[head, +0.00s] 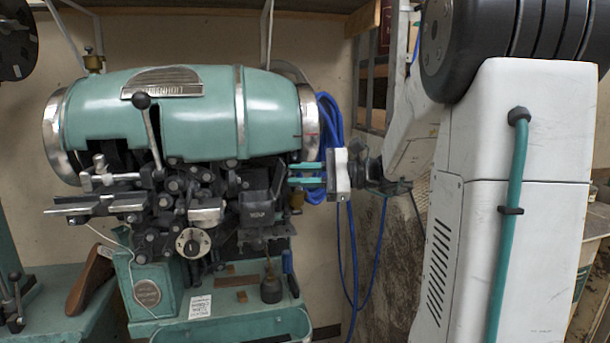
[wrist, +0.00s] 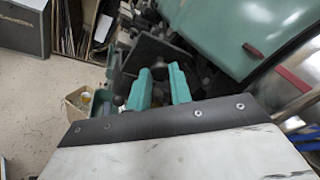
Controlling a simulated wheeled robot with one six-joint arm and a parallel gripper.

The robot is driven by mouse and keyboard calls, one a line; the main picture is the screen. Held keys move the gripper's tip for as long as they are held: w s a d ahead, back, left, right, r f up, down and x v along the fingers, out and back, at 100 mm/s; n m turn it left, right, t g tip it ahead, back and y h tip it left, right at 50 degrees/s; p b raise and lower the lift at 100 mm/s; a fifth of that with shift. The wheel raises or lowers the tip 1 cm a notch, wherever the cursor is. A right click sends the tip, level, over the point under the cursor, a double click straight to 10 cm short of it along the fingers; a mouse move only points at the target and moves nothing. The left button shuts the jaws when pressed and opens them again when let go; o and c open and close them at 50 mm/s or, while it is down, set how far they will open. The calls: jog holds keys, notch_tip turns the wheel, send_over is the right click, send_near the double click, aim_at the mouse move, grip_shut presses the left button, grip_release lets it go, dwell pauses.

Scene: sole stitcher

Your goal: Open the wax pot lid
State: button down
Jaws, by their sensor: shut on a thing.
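The wax pot (head: 257,210) appears to be the dark box on the right side of the stitcher's front. Its dark square lid (wrist: 148,52) shows just beyond my fingers in the wrist view and looks tilted there. My gripper (head: 291,174) reaches in from the right at the machine's right side. Its two teal fingers (wrist: 160,74) are shut on a small dark part at the lid's near edge. The exact contact is hidden between the fingertips. I cannot tell how far the lid stands open.
The green stitcher drum (head: 180,110) is right above my fingers. Levers and linkages crowd the machine's front to the left. Blue cables (head: 330,125) hang behind my gripper. A small oil can (head: 271,289) stands on the base below.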

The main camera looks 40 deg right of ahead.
jog(key=shift+a, duration=0.1)
jog(key=c, duration=1.3)
grip_release()
jog(key=shift+a, duration=0.15)
jog(key=shift+o, duration=0.2)
jog(key=v, duration=0.8)
jog(key=shift+w, duration=0.1)
